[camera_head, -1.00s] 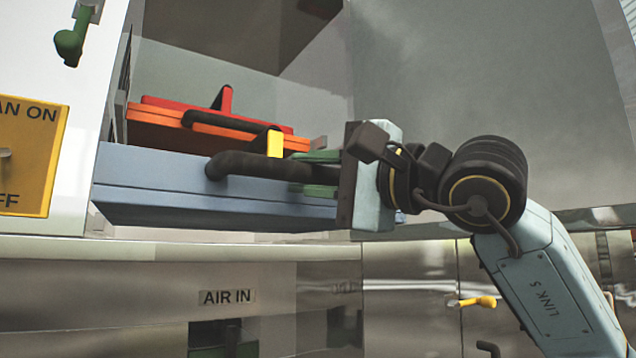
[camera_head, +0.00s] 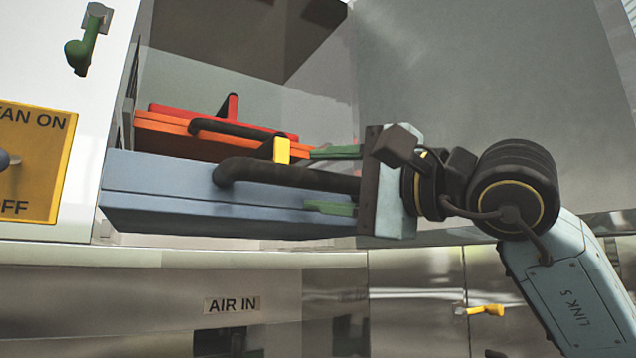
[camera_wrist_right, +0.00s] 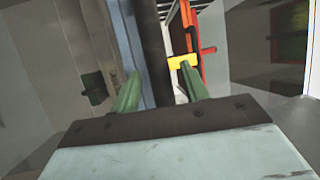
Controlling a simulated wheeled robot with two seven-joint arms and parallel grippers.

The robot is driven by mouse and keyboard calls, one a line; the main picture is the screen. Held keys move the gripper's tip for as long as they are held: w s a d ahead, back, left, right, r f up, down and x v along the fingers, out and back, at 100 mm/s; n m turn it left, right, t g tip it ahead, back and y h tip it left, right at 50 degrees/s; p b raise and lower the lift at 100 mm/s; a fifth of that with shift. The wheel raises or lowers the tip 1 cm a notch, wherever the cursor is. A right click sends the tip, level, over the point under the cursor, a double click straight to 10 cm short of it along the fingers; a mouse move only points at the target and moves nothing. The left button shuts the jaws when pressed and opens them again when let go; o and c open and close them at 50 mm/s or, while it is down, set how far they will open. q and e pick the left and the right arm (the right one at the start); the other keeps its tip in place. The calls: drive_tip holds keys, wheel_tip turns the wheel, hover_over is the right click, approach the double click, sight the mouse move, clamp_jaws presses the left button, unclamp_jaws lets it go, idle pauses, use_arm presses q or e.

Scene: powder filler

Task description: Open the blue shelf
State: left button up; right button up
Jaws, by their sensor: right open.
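The blue shelf (camera_head: 170,205) sticks out of the white cabinet, below an orange shelf. Its black bar handle (camera_head: 290,174) runs along its front. My right gripper (camera_head: 333,180) is open at the right end of this handle, with one green finger above it and one below. In the right wrist view the handle (camera_wrist_right: 152,50) passes between the green fingers of the gripper (camera_wrist_right: 158,92). Whether the fingers touch it I cannot tell. My left gripper is not in view.
The orange shelf (camera_head: 165,125) with its own black handle and a red shelf (camera_head: 185,112) lie above. A yellow piece (camera_head: 281,150) stands just behind the blue shelf's handle. A yellow switch panel (camera_head: 40,150) is at the left, a green lever (camera_head: 77,55) above it.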

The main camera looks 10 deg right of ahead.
drive_tip(key=b+v, duration=0.2)
drive_tip(key=v, duration=1)
drive_tip(key=shift+w+a+f, duration=0.1)
drive_tip(key=shift+f, duration=0.05)
